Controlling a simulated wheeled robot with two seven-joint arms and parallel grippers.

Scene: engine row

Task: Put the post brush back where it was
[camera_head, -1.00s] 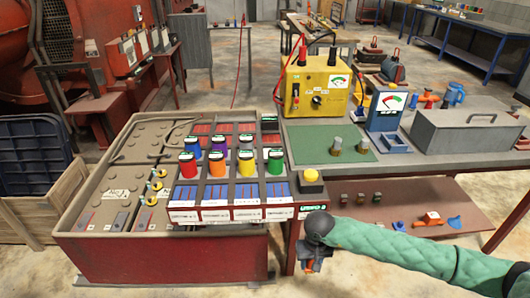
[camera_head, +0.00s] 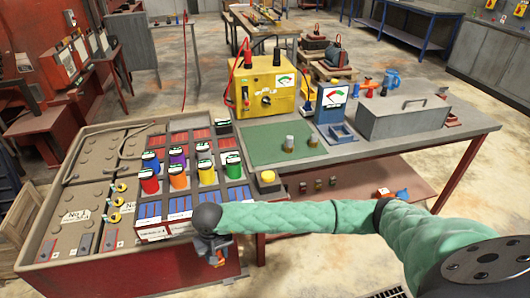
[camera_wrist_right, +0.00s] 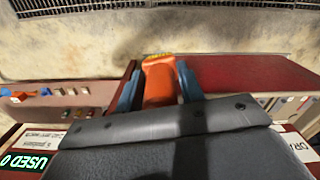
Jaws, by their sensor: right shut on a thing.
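My right gripper (camera_wrist_right: 158,92) is shut on an orange thing with a yellow, bristle-like end, which looks like the post brush (camera_wrist_right: 159,82). In the head view the right gripper (camera_head: 217,258) hangs low in front of the red battery box (camera_head: 150,272), and a bit of orange shows at its tip. The gripper's wrist hides part of the box's front right corner. Two small metallic cylinders (camera_head: 289,143) stand on the green mat (camera_head: 265,150). My left gripper is not in view.
A rack of coloured pots (camera_head: 179,207) sits on the battery box. The bench (camera_head: 400,140) carries a yellow charger (camera_head: 264,92), a blue meter (camera_head: 331,104) and a grey toolbox (camera_head: 402,115). A lower shelf (camera_head: 345,185) holds small parts. The green mat has bare room.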

